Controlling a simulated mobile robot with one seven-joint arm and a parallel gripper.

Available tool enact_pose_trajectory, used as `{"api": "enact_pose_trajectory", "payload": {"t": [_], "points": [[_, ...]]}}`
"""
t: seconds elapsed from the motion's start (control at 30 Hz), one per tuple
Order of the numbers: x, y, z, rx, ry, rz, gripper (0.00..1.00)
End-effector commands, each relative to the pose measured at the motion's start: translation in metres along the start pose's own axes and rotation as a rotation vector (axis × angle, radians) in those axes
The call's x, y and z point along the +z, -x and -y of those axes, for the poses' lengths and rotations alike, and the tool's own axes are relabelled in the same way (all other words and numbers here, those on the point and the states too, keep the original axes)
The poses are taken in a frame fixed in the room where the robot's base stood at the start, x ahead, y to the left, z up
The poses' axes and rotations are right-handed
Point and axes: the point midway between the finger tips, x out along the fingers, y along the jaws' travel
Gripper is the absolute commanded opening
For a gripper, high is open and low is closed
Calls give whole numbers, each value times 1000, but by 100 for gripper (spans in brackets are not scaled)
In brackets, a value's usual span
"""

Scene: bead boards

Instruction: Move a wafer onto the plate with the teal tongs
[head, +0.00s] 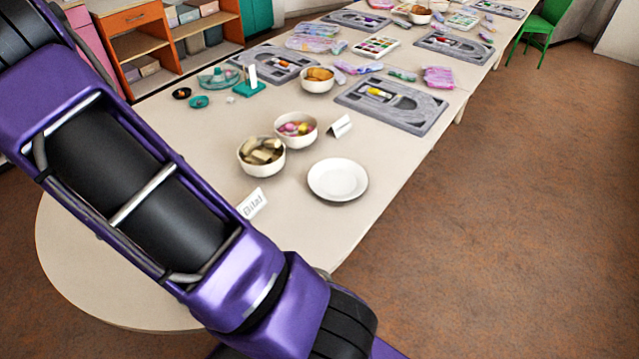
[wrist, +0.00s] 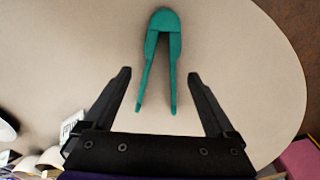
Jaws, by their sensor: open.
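The teal tongs (wrist: 162,50) lie on the table in the wrist view, their joined end at the top and their two arms pointing toward me, slightly apart. My gripper (wrist: 159,74) is open, with one finger on each side of the tongs; I cannot tell its height above them. In the head view the tongs and gripper are out of sight. Beige wafer-like pieces (head: 262,151) fill a white bowl (head: 261,170). The white plate (head: 337,180) is empty, to the right of that bowl. Part of a white dish, perhaps the plate, shows at the wrist view's left edge.
A white bowl of pink and yellow pieces (head: 296,129) stands just behind the wafer bowl. A name card (head: 252,203) stands in front of it. Grey boards (head: 392,104) and bags lie farther back. The table's rounded edge curves around the tongs at right.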

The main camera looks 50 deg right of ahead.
Motion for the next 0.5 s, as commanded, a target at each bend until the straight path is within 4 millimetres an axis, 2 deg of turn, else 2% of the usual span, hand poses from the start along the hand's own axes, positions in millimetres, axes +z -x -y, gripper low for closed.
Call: {"api": "enact_pose_trajectory", "payload": {"t": [0.03, 0.2, 0.5], "points": [[0, -14, 0, -1, -1, -1, 90], [0, -29, 0, -1, 0, -2, 90], [-1, -35, 0, -1, 0, -2, 90]]}}
